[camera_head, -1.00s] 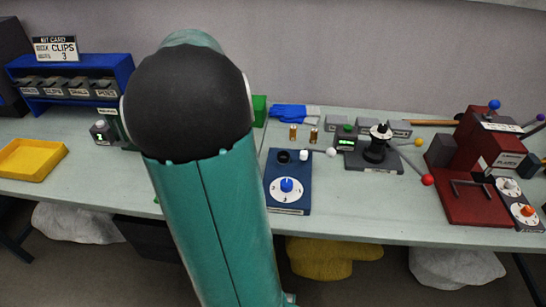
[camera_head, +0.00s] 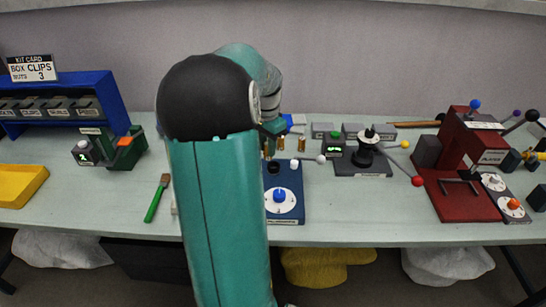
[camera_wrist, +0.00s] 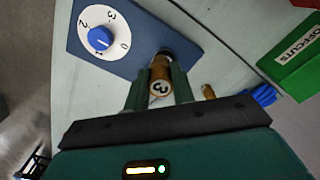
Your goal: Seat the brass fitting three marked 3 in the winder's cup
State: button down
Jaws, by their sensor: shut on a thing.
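The brass fitting marked 3 (camera_wrist: 160,86) is held between the two green fingers of my gripper (camera_wrist: 157,92), its number facing the wrist camera. The winder is a blue block (camera_head: 288,214) with a white dial and a blue knob (camera_head: 279,196). Its dark cup (camera_head: 273,168) is at the back left of the block. In the wrist view the fitting's far end overlaps the cup (camera_wrist: 165,53); I cannot tell whether it is inside or just above. In the head view my gripper (camera_head: 268,143) is partly hidden behind my arm.
Two other brass fittings stand behind the winder (camera_head: 281,143) (camera_head: 301,145). A white-tipped lever (camera_head: 320,159) and a black spindle device (camera_head: 364,160) stand to the right, then a red press (camera_head: 450,200). A green offcuts box (camera_wrist: 298,62) is near in the wrist view.

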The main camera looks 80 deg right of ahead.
jog(key=shift+s+d+f, duration=0.25)
jog(key=shift+d+f, duration=0.25)
jog(key=shift+f, duration=0.15)
jog(key=shift+s+d+f, duration=0.25)
jog(key=shift+d+f, duration=0.25)
jog(key=shift+f, duration=0.1)
jog(key=f, duration=0.3)
jog(key=shift+s+d+f, duration=0.1)
jog(key=shift+s+d, duration=0.1)
jog(key=shift+d, duration=0.05)
jog(key=shift+a+f, duration=0.1)
jog(key=shift+f, duration=0.35)
jog(key=c, duration=1.4)
grip_release()
jog(key=shift+o, duration=1.1)
jog(key=shift+r, duration=0.1)
